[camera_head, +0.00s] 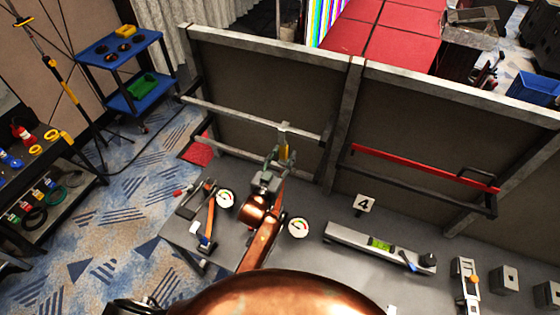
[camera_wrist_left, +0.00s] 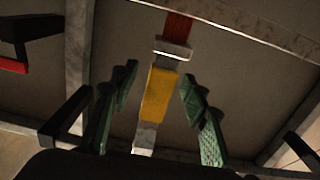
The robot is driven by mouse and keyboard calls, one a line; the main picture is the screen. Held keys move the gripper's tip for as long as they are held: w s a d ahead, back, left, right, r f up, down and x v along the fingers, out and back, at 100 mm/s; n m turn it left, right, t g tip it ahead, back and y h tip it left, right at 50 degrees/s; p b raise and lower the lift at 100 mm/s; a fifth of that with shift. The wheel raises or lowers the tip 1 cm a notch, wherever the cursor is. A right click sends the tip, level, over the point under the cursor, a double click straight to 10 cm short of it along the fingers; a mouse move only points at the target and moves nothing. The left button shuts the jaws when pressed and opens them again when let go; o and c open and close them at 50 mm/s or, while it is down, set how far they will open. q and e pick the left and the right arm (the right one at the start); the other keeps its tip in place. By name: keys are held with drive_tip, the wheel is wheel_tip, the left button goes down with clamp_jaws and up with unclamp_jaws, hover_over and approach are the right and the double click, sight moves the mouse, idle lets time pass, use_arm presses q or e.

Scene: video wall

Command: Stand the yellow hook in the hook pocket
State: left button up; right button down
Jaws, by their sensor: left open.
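A yellow piece (camera_head: 284,152), which I take for the yellow hook, is upright against the back panel in the head view. In the left wrist view the yellow piece (camera_wrist_left: 158,94) has pale metal above and below it, under a grey bracket (camera_wrist_left: 173,48) with a red strip. My left gripper (camera_head: 276,155) is open, its green fingers on either side of the yellow piece. In the wrist view the left gripper (camera_wrist_left: 158,88) shows gaps between both fingers and the yellow piece. I cannot make out the hook pocket for certain. My right gripper is not in view.
The grey bench (camera_head: 325,285) carries two round gauges (camera_head: 226,198), a hammer-like tool (camera_head: 210,215), a long level-like bar (camera_head: 380,247) and a "4" sign (camera_head: 364,204). A framed panel (camera_head: 260,85) with rails stands behind. A blue cart (camera_head: 122,55) is at left.

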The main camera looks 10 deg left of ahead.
use_arm(q)
drive_tip(key=shift+w, duration=0.25)
clamp_jaws()
drive_tip(key=c, duration=0.6)
unclamp_jaws()
clamp_jaws()
drive_tip(key=shift+r, duration=0.15)
